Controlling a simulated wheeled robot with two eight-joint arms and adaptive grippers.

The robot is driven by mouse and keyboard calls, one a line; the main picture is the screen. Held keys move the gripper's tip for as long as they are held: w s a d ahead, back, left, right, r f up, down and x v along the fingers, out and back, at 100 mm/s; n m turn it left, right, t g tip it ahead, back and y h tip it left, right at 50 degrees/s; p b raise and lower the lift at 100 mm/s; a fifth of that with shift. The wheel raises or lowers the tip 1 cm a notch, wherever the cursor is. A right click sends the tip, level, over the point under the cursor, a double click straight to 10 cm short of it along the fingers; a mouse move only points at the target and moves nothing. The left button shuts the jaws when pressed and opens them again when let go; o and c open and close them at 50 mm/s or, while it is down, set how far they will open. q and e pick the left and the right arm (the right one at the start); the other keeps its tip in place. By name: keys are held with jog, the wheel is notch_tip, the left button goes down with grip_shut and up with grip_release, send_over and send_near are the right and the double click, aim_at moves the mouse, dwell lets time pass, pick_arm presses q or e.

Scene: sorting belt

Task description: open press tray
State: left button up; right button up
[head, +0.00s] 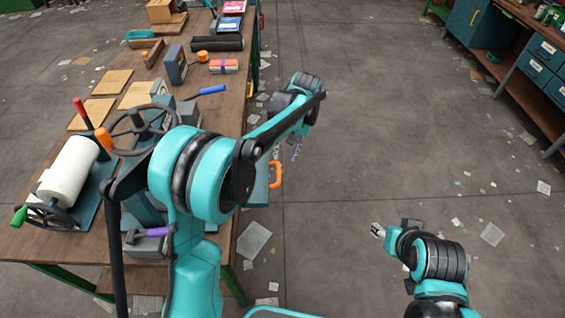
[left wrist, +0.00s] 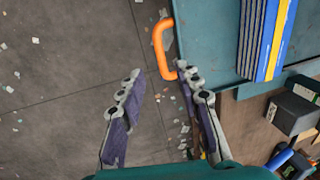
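The orange handle (head: 276,175) sticks out from the teal press tray (head: 260,187) at the right edge of the workbench. The left wrist view shows the handle (left wrist: 160,48) on the edge of the teal tray (left wrist: 207,35), with a blue and yellow stack (left wrist: 262,38) on the teal surface. My left gripper (head: 296,150) is beyond the handle in the head view. In the left wrist view its fingers (left wrist: 158,74) are apart with nothing between them; the right fingertip appears close to the handle. My right gripper (head: 378,231) hangs over bare floor, its finger gap unclear.
The wooden workbench (head: 215,112) fills the left side, holding a white roll (head: 68,170), a dark handwheel (head: 143,128) and blocks. My left arm hides part of the bench. The floor (head: 380,130) right of it is open, with scattered papers. A drawer cabinet (head: 540,50) stands far right.

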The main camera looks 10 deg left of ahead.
pick_arm(q)
jog(key=shift+w+d+r, duration=0.1)
jog(key=shift+d+r, duration=0.05)
jog(key=shift+r, duration=0.55)
jog(key=shift+d+r, duration=0.1)
jog(key=shift+r, duration=0.55)
jog(key=s+a+r+m+t+h, duration=0.1)
jog(key=s+a+r+t, duration=0.15)
jog(key=s, duration=0.35)
jog(key=s+a+r+m+t, duration=0.1)
jog(key=s+a+r+t, duration=0.1)
jog(key=s+r, duration=0.35)
jog(key=s+f+t, duration=0.1)
jog(key=s+f, duration=0.1)
jog(key=s, duration=0.4)
jog(key=s+a+f+t+h, duration=0.1)
jog(key=s+f+t, duration=0.1)
jog(key=s, duration=0.4)
jog(key=shift+a+f+m, duration=0.3)
jog(key=shift+f+m, duration=0.1)
jog(key=shift+f, duration=0.35)
